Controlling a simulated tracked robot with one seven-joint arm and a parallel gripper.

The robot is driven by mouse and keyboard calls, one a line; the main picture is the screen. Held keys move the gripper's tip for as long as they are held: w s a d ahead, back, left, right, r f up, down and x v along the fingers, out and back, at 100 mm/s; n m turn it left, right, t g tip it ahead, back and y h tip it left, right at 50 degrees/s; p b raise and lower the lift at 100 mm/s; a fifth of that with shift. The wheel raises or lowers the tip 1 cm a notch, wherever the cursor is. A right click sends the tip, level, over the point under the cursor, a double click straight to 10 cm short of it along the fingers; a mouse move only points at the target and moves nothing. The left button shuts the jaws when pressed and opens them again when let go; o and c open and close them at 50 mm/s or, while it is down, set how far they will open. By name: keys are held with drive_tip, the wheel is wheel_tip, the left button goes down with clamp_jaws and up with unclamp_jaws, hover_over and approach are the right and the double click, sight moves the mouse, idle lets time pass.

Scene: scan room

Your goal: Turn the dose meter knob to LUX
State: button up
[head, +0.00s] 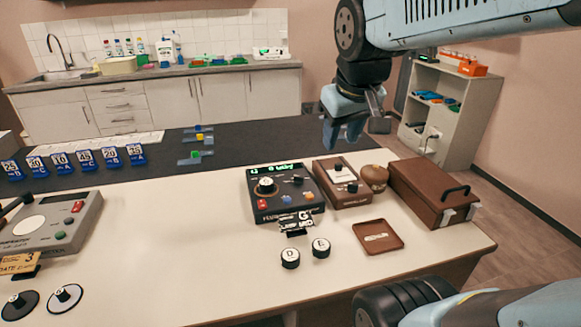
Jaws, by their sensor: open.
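A black meter box (284,207) with a lit green display stands on the white table right of centre. The lettering is too small to read, so I cannot tell which knob is the dose meter's or where LUX is. My gripper (350,130) is open and empty, above and behind these boxes, apart from them.
A brown lidded case (432,193), a round brown object (375,177) and a shallow brown tray (377,235) are at the right. A grey machine (50,225) stands left. The table's middle is clear.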

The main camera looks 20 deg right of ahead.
drive_tip(key=w+f+n+g, duration=0.3)
drive_tip(key=w+n, duration=0.2)
drive_tip(key=w, duration=0.9)
drive_tip(key=n+g, duration=0.2)
drive_tip(key=n, duration=0.3)
hover_over(301, 176)
wheel_tip(301, 176, down, 11)
drive_tip(key=shift+y, duration=0.3)
wheel_tip(301, 176, down, 13)
drive_tip(key=shift+a, duration=0.1)
clamp_jaws()
